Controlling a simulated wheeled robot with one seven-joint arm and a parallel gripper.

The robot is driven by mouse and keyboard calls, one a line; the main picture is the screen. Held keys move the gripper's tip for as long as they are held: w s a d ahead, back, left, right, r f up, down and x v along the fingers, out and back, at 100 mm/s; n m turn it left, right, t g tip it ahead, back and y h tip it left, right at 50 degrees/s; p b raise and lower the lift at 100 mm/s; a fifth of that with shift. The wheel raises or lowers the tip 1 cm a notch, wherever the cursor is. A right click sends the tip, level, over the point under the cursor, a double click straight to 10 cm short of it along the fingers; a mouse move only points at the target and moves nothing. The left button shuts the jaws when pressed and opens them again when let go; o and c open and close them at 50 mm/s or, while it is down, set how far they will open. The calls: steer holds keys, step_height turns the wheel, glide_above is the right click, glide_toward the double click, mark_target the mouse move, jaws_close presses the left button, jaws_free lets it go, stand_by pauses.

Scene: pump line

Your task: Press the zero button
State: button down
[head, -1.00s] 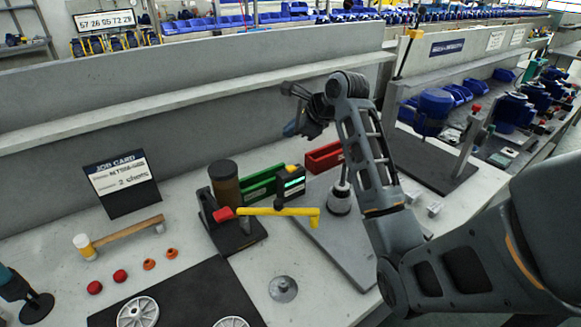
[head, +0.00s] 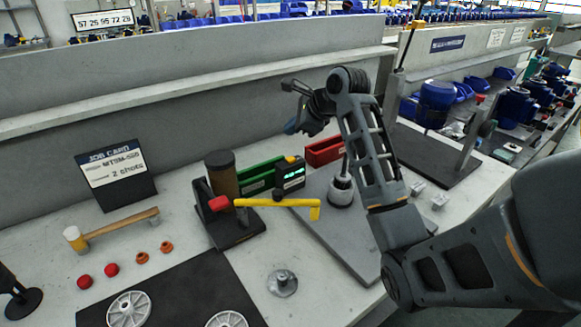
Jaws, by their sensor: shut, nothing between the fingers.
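A small black gauge box (head: 290,174) with a display and a yellow-orange top stands on the bench beside a green tray. The zero button itself is too small to make out. My gripper (head: 290,127) is shut and empty, held in the air above and behind the gauge box, apart from it. Its fingertips are small and dark against the grey wall.
A brown cylinder (head: 222,174) on a black stand is left of the gauge. Green (head: 256,180) and red (head: 325,151) trays lie behind it. A grey plate with a round fitting (head: 341,191) is to the right. A hammer (head: 112,229) and job card (head: 117,176) are at left.

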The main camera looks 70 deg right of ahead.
mark_target(293, 160)
step_height(293, 160, down, 4)
steer(key=b, duration=0.4)
steer(key=shift+f, duration=0.95)
stand_by(0.6)
steer(key=shift+f+p, duration=0.6)
steer(key=shift+f, duration=0.25)
stand_by(1.3)
steer(key=shift+r, duration=0.1)
steer(key=shift+r+p, duration=0.8)
steer(key=shift+p, duration=0.6)
steer(key=shift+r, duration=0.1)
